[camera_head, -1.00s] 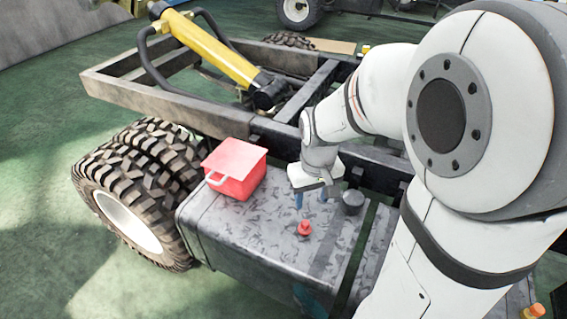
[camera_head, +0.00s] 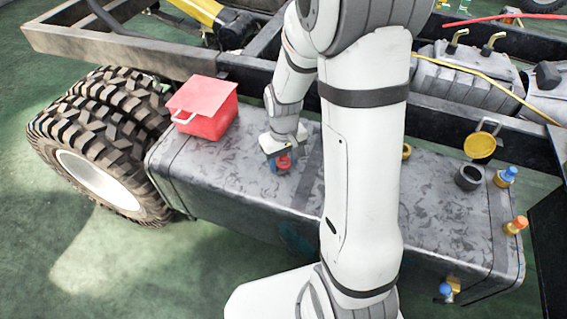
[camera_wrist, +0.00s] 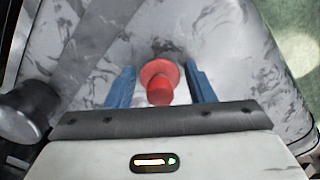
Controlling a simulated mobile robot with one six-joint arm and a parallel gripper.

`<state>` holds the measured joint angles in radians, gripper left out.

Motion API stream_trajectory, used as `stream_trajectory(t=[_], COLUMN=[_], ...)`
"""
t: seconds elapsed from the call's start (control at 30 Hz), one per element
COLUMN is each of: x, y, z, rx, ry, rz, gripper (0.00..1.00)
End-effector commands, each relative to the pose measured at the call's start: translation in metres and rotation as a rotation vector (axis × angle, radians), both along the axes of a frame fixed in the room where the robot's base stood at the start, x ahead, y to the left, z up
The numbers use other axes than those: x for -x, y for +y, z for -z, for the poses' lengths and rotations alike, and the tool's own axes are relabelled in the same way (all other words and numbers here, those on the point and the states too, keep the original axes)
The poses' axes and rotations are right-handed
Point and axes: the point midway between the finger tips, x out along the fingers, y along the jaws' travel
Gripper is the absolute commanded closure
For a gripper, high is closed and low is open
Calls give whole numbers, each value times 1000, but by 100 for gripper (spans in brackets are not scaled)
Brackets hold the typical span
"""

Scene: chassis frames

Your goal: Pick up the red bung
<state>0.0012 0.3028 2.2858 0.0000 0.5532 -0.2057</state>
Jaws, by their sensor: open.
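The red bung (camera_head: 284,162) stands on the top of the grey mottled tank (camera_head: 240,185). In the wrist view the red bung (camera_wrist: 160,78) shows a wide round flange and a narrower knob, and it lies between the two blue fingers. My gripper (camera_head: 283,165) is open, with one finger on each side of the bung. In the wrist view my gripper (camera_wrist: 160,88) shows a gap between each finger and the bung. Whether the fingertips touch the tank top is not clear.
A red box (camera_head: 203,108) with a handle stands on the tank to the left. A black cylinder (camera_wrist: 22,110) stands at the left of the wrist view. A dark open neck (camera_head: 469,177), a yellow cap (camera_head: 480,146) and blue and orange fittings are at the tank's right end.

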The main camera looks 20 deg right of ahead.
Motion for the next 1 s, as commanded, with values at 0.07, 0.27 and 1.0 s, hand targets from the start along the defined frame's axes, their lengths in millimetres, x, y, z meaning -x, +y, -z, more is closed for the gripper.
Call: stream_trajectory(t=[0.07, 0.27, 1.0], x=[0, 0, -1], y=[0, 0, 1], z=[1, 1, -16], rx=[0, 0, 0], ry=[0, 0, -3], rz=[0, -1, -2], gripper=[51, 56, 87])
